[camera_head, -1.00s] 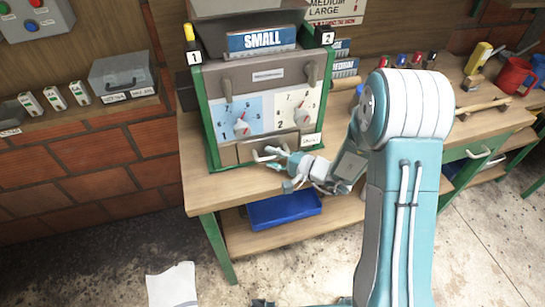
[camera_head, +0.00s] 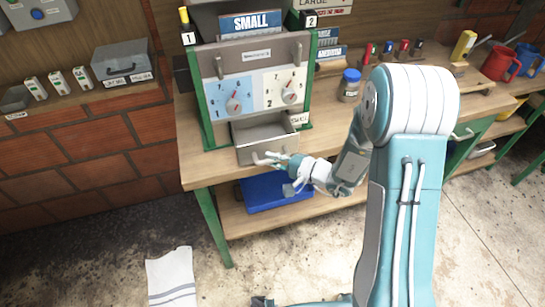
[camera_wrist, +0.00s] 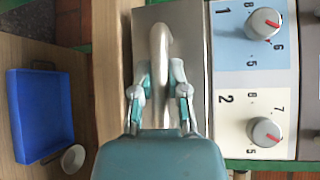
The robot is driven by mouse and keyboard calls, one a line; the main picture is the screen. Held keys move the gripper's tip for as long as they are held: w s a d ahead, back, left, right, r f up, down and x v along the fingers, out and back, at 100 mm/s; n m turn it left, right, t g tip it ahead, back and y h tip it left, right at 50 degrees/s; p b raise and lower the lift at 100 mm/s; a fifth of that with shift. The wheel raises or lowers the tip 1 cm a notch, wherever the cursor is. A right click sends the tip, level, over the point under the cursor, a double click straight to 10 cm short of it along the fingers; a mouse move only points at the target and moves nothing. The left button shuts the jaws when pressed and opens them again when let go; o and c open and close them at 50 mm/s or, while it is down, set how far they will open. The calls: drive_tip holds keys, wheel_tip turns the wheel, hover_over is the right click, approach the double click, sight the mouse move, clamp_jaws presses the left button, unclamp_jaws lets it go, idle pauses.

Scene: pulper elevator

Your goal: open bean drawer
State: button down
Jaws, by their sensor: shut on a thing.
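The bean drawer (camera_head: 266,141) is the grey metal drawer at the bottom of the green-framed machine (camera_head: 203,84). It is pulled partly out toward me, and its open top shows an empty-looking inside. My gripper (camera_head: 277,160) is at the drawer's front, shut on its pale curved handle (camera_head: 262,162). In the wrist view, the fingers of my gripper (camera_wrist: 159,92) close around the handle (camera_wrist: 160,52), which lies against the drawer's grey front. Part of the handle is hidden by the fingers.
The machine stands on a wooden bench (camera_head: 208,172). A blue tray (camera_head: 262,195) lies on the shelf below. A jar with a blue lid (camera_head: 350,85) stands right of the machine. A white cloth (camera_head: 171,276) lies on the floor. Open floor is at the front.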

drive_tip(key=shift+s+d+f, duration=0.1)
drive_tip(key=shift+s+f, duration=0.1)
drive_tip(key=shift+s, duration=0.2)
drive_tip(key=c, duration=0.6)
unclamp_jaws()
drive_tip(key=shift+w, duration=0.1)
drive_tip(key=shift+c, duration=0.2)
drive_tip(key=shift+r, duration=0.1)
drive_tip(key=v, duration=1.1)
drive_tip(key=shift+s+d, duration=0.2)
drive_tip(key=shift+d, duration=0.15)
